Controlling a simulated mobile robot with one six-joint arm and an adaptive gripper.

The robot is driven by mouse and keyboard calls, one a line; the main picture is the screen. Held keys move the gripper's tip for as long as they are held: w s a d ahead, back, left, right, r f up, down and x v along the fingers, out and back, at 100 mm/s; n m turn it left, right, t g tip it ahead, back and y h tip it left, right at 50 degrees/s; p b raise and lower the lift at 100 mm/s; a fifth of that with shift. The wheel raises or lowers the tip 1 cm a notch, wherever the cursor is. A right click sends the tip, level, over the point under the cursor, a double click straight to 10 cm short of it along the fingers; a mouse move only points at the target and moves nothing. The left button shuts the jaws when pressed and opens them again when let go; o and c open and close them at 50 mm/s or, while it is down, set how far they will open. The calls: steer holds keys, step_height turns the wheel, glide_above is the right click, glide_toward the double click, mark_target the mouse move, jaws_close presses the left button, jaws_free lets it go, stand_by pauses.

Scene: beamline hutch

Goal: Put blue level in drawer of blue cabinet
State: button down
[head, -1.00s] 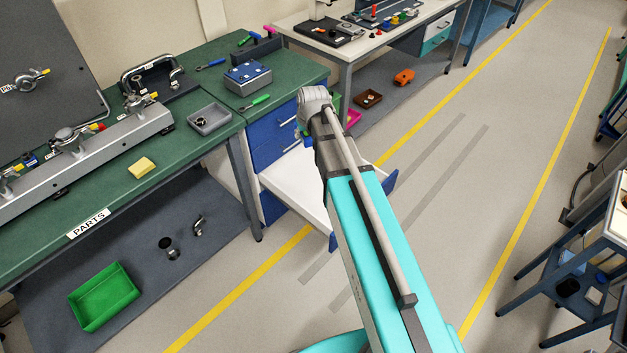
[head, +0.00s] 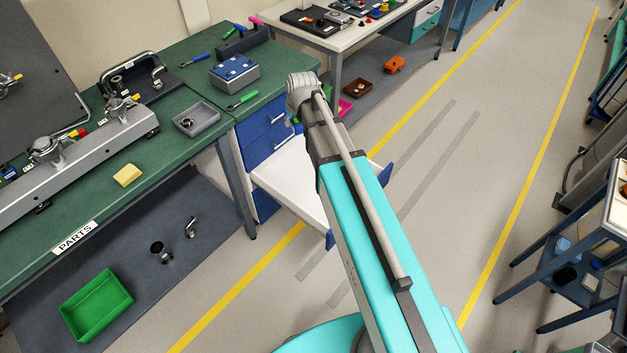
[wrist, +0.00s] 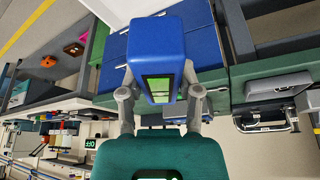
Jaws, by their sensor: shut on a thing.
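The blue level (wrist: 162,65), a blue block with a green window, fills the middle of the wrist view. My gripper (wrist: 160,92) is shut on it, one finger at each side. In the head view my arm hides the gripper and the level. The blue cabinet (head: 262,150) stands under the end of the green bench. Its drawer (head: 280,178) is pulled out, with a white inside and blue front. The visible part of the drawer is empty; my arm covers the rest. Blue cabinet faces (wrist: 115,60) also show behind the level in the wrist view.
The green bench (head: 185,50) holds a blue-topped box (head: 235,72), a green-handled tool (head: 242,100), a grey tray (head: 195,120) and a yellow block (head: 127,175). A green bin (head: 95,305) sits on the lower shelf. The floor right of the drawer is clear.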

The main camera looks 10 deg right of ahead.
steer(key=a+f+b, duration=0.3)
steer(key=f+b, duration=1.6)
steer(key=a+f+b, duration=0.4)
steer(key=f+b, duration=1.5)
steer(key=shift+s, duration=0.35)
steer(key=b, duration=0.9)
glide_above(303, 193)
steer(key=s, duration=0.2)
step_height(303, 193, down, 9)
steer(key=shift+w+a+f, duration=0.1)
steer(key=shift+w, duration=0.05)
steer(key=shift+w+d+f+b, duration=0.15)
steer(key=shift+d+f+b, duration=0.05)
steer(key=shift+f+b, duration=0.25)
steer(key=shift+w+d+f+b, duration=0.1)
steer(key=shift+d+f+b, duration=0.05)
steer(key=shift+f+b, duration=1.35)
steer(key=shift+b, duration=0.15)
